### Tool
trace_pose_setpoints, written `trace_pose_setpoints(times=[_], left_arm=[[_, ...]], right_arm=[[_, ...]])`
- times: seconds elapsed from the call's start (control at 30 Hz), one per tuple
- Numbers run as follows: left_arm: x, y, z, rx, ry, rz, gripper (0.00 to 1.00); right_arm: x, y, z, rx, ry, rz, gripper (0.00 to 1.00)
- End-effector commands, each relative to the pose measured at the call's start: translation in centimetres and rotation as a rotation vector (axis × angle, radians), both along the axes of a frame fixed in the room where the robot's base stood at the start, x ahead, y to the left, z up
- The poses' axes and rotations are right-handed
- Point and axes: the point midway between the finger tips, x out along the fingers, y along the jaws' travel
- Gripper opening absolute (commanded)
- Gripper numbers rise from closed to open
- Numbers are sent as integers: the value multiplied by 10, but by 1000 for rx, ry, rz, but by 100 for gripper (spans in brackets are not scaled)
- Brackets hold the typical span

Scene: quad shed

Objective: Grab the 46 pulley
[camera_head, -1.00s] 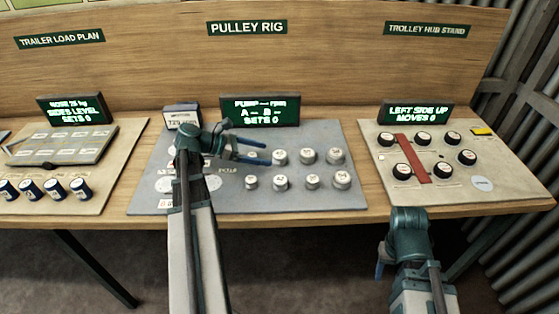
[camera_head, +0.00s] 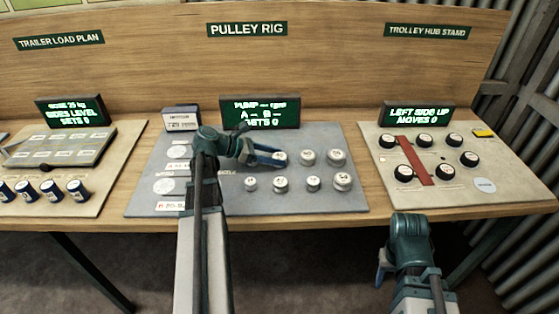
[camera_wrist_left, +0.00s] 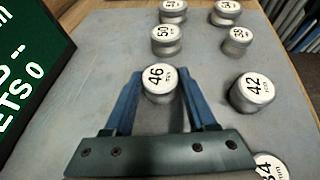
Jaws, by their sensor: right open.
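The 46 pulley (camera_wrist_left: 158,78) is a short silvery cylinder with a white top marked 46, standing upright on the grey pulley board. In the head view it is the pulley at my left fingertips (camera_head: 281,157), partly covered by them. My left gripper (camera_wrist_left: 163,82) is open, with a blue finger on each side of the 46 pulley; a small gap seems to show on both sides. It also shows in the head view (camera_head: 272,158), reaching in from the left. My right gripper (camera_head: 382,268) is open, low in front of the bench and away from the pulleys.
The 42 pulley (camera_wrist_left: 253,90) stands right of the right finger, and the 50 pulley (camera_wrist_left: 167,40) stands just beyond. Several more pulleys share the board (camera_head: 345,205). A display (camera_head: 260,112) stands behind, and a small box (camera_head: 181,118) is at the back left.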

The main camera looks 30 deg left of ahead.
Motion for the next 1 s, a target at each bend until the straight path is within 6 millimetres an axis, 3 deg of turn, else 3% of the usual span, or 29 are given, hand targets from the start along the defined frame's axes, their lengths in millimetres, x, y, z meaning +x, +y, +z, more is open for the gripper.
trace_pose_setpoints(times=[0.03, 0.3, 0.67, 1.0], left_arm=[[0, 0, 0, 0, 0, 0, 45], [0, 0, 0, 0, 0, 0, 0], [0, -1, 3, 0, 0, 0, 0], [7, -9, 32, 0, 0, -6, 0]], right_arm=[[0, 0, 0, 0, 0, 0, 50], [0, 0, 0, 0, 0, 0, 50], [0, 0, 3, 0, 0, 0, 50], [0, 0, 32, 0, 0, 0, 50]])
